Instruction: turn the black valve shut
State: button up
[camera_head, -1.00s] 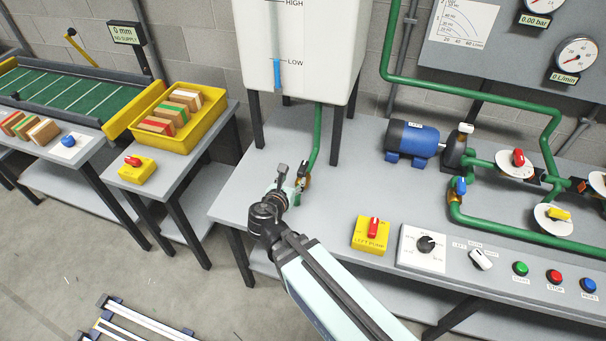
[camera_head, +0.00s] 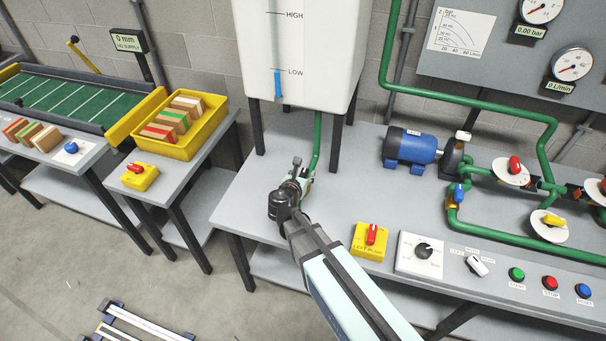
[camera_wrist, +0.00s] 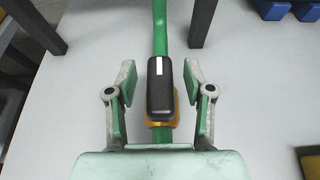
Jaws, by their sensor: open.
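The black valve handle (camera_wrist: 160,88) shows in the wrist view, with a small white mark near its upper end. It lies lengthwise along the green pipe (camera_wrist: 161,30), over a brass-coloured body (camera_wrist: 175,108). My gripper (camera_wrist: 160,83) is open, with one finger on each side of the handle and a gap on both sides. In the head view my gripper (camera_head: 298,175) is at the foot of the green pipe (camera_head: 318,143) below the white tank (camera_head: 297,45). There it hides the valve.
A yellow left pump box (camera_head: 369,241) with a red knob stands right of my arm. A blue motor (camera_head: 411,147) and more green piping are farther right. Dark tank legs (camera_head: 337,143) stand close behind the gripper. The bench top (camera_head: 245,190) is clear at left.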

jog(key=shift+c, duration=0.3)
grip_shut()
